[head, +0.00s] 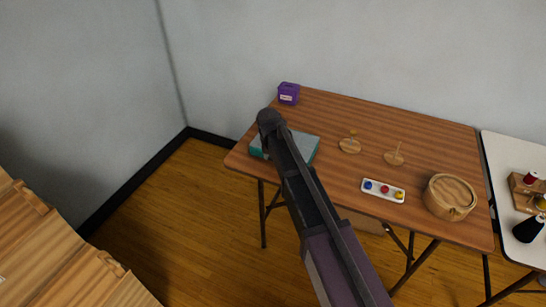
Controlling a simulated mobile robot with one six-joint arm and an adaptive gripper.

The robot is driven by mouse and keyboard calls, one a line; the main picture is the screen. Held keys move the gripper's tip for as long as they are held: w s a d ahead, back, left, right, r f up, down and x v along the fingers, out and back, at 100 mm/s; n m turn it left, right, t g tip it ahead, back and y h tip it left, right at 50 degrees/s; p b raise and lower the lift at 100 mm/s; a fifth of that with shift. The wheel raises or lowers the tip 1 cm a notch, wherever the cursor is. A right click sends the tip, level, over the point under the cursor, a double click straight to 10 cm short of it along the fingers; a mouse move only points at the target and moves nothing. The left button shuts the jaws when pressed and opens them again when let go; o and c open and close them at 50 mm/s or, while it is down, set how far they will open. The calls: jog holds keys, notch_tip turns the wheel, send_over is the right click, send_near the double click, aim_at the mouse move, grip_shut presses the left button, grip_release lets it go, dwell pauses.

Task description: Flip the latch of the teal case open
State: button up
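The teal case (307,144) lies flat on the left part of the brown wooden table (340,110), near its left front edge. My dark arm reaches up across the picture and covers the middle of the case. The arm's far end is over the case's back left part. My gripper's fingers cannot be made out, so I cannot tell whether they are open or touch the case. The case's latch is not visible from here. The lid looks closed.
A purple box (289,93) stands at the table's back left corner. Two small wooden stands (350,146) (394,158), a white tray (383,191) with coloured pieces and a round wooden container (450,197) are to the right. A white table (510,155) adjoins at right.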

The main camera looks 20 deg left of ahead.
aim_at(273, 170)
jog(key=shift+o, duration=0.8)
jog(key=shift+f, duration=0.1)
jog(key=shift+s+f+t+b, duration=0.2)
jog(key=shift+f+t+b, duration=0.05)
jog(key=shift+t+b, duration=0.35)
jog(key=shift+s+f+t+b, duration=0.15)
jog(key=shift+f+t+b, duration=0.25)
jog(key=shift+t+b, duration=0.65)
jog(key=t+b, duration=0.2)
jog(key=f+t+b, duration=0.1)
jog(key=t+b, duration=0.1)
jog(key=b, duration=0.1)
jog(key=shift+f+t, duration=0.15)
jog(key=shift+t, duration=0.1)
jog(key=t+b, duration=0.2)
jog(key=b, duration=0.1)
jog(key=f+t+b, duration=0.1)
jog(key=t+b, duration=0.1)
jog(key=b, duration=0.2)
jog(key=shift+f+h, duration=0.15)
jog(key=shift+h, duration=0.25)
jog(key=t+b, duration=0.2)
jog(key=b, duration=0.2)
jog(key=w+f+t+b, duration=0.1)
jog(key=t+b, duration=0.1)
jog(key=b, duration=0.2)
